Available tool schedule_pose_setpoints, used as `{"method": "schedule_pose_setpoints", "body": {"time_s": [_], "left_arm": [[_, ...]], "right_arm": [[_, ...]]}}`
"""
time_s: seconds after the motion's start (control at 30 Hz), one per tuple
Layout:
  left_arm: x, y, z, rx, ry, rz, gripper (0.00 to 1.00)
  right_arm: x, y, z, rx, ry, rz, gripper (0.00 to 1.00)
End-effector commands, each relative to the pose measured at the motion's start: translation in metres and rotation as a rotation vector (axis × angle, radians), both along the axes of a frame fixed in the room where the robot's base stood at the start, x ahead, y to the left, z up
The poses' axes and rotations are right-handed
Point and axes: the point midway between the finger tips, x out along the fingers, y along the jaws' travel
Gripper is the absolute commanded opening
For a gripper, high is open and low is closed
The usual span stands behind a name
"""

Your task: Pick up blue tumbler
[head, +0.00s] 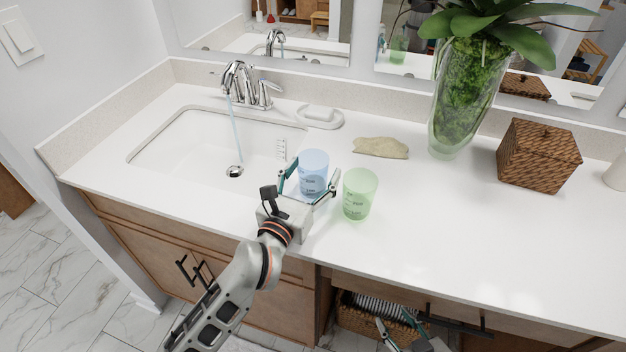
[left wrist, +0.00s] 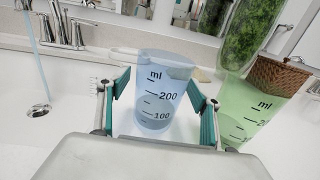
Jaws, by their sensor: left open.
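The blue tumbler (head: 314,172) stands upright on the white counter just right of the sink. It is translucent with ml marks. My left gripper (head: 316,168) is open, with one finger on each side of the tumbler. In the left wrist view the blue tumbler (left wrist: 158,95) sits between the two teal fingers, and small gaps seem to show on both sides. My right gripper (head: 402,338) is only partly in view at the bottom edge, low in front of the cabinet, and its opening is unclear.
A green tumbler (head: 360,196) stands close to the right of my left gripper's right finger. Behind are a beige stone-like piece (head: 381,148), a soap dish (head: 320,116), a glass vase (head: 462,100) and a wicker box (head: 539,156). Water runs from the faucet (head: 240,80). The front right counter is clear.

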Motion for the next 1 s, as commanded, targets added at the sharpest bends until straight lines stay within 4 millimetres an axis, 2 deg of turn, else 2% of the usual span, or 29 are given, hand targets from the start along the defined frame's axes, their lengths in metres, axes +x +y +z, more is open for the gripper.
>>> {"method": "schedule_pose_setpoints", "body": {"time_s": [0.17, 0.33, 0.77, 1.0], "left_arm": [[0.000, 0.000, 0.000, 0.000, 0.000, 0.000, 0.64], [0.000, 0.000, 0.000, 0.000, 0.000, 0.000, 0.20], [0.000, 0.000, 0.002, 0.000, -0.002, 0.000, 0.20], [0.000, 0.000, 0.014, 0.000, -0.004, 0.000, 0.20]], "right_arm": [[0.000, -0.001, 0.000, -0.002, -0.002, 0.000, 0.40], [0.000, -0.001, 0.000, -0.002, -0.001, 0.000, 0.40], [-0.001, -0.001, -0.002, -0.003, 0.004, 0.001, 0.40], [-0.001, -0.001, 0.000, -0.004, 0.004, 0.001, 0.40]]}}
